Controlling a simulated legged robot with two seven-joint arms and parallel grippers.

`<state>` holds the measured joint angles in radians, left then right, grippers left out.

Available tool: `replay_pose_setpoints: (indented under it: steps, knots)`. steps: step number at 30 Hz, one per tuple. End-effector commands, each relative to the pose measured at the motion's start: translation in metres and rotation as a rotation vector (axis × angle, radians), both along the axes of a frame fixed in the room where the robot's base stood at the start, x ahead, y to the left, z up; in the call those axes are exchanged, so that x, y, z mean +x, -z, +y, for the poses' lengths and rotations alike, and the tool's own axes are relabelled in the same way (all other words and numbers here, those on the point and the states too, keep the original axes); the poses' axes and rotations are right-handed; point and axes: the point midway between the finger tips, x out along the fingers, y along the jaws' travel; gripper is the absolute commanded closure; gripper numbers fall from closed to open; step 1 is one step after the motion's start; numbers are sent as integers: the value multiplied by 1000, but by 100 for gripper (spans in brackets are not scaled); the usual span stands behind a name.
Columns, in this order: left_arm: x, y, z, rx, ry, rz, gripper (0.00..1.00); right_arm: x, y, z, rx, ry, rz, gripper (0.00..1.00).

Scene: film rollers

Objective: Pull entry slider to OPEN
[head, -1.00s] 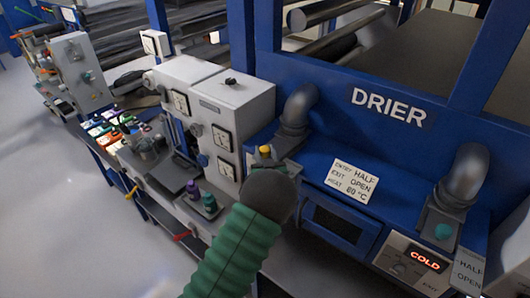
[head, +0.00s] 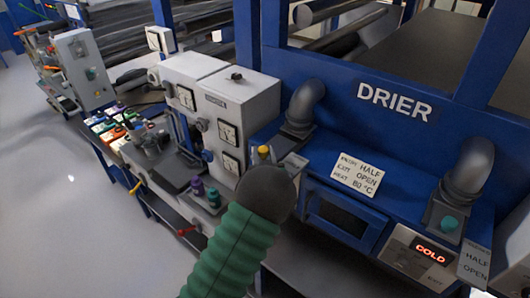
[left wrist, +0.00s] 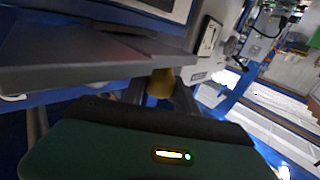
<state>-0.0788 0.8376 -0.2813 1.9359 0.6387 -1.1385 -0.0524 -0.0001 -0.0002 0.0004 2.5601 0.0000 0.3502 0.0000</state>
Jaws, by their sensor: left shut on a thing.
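The entry slider's yellow knob (head: 264,150) shows just above my left wrist in the head view, at the left end of the blue drier (head: 335,150). My left gripper (head: 266,161) is at this knob, its fingers mostly hidden behind the dark wrist. In the left wrist view the yellow knob (left wrist: 161,83) sits between the two dark fingers, which are shut on it, under a grey plate (left wrist: 90,65). A grey label plate (head: 292,164) stands right of the knob; its words are too small to read. My right gripper is not in view.
The card (head: 359,174) reads entry HALF, exit OPEN, heat 80 °C. The exit side has a green knob (head: 449,224), a HALF/OPEN plate (head: 474,264) and a red COLD display (head: 431,251). A grey machine with gauges (head: 238,105) stands close left of my wrist.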

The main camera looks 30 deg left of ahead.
Motion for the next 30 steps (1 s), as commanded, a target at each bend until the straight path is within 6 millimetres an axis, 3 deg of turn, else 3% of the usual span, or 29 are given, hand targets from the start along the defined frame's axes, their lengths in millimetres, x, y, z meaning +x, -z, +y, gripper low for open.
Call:
replay_pose_setpoints:
  steps: [3,4,9,20,23,30]
  knots:
    - [-3,4,7,-2,-16,10,100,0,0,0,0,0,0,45]
    - [-3,4,7,-2,-16,10,63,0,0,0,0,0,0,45]
    - [-3,3,7,-1,-13,7,43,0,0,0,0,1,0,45]
    - [-7,3,0,0,-10,4,43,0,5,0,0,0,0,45]
    - [-20,5,-13,0,-7,4,43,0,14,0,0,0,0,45]
    - [-74,8,-58,-3,-7,3,43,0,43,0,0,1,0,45]
